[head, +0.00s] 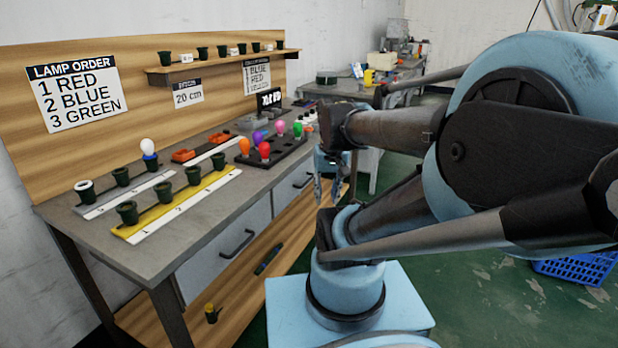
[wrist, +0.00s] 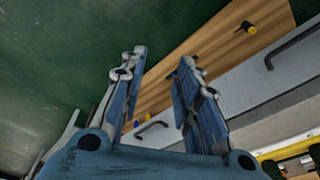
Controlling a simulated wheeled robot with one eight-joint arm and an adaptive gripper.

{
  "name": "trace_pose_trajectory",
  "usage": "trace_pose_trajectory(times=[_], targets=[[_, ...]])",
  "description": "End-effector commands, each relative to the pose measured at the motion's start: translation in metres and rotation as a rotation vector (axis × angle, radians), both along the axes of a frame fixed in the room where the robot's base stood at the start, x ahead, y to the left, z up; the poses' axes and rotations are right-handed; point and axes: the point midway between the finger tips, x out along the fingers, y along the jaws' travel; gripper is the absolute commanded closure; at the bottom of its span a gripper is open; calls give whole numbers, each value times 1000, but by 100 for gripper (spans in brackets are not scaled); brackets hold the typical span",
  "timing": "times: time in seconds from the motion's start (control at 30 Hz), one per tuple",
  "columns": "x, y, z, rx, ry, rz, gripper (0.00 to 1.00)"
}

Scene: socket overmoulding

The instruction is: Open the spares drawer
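Two light grey drawer fronts sit under the bench top, both looking shut. I can read no label that tells which is the spares drawer. The left drawer (head: 205,262) has a dark bar handle (head: 237,244). The right drawer (head: 288,192) has a similar handle (head: 303,180), partly near my arm in the picture. My gripper (head: 327,192) hangs fingers down in front of the bench's right end. In the wrist view my gripper (wrist: 163,58) is open and empty. One handle (wrist: 293,46) shows at upper right, another (wrist: 151,127) low between the fingers; neither is touched.
On the bench (head: 75,225) stand a yellow strip (head: 180,210) with dark sockets, a grey strip, and a black rack (head: 275,155) of coloured lamps. A wooden lower shelf (head: 245,283) carries small items. Green floor is open in front. A blue crate (head: 575,268) lies at right.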

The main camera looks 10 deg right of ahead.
Motion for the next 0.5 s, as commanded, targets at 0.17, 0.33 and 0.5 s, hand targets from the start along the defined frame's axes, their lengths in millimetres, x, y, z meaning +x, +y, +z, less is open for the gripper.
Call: trace_pose_trajectory(times=[0.17,0.33,0.5], targets=[[42,-1,28,34,16,-84,70],[84,-2,47,65,32,-161,70],[128,-6,61,96,50,-240,70]])
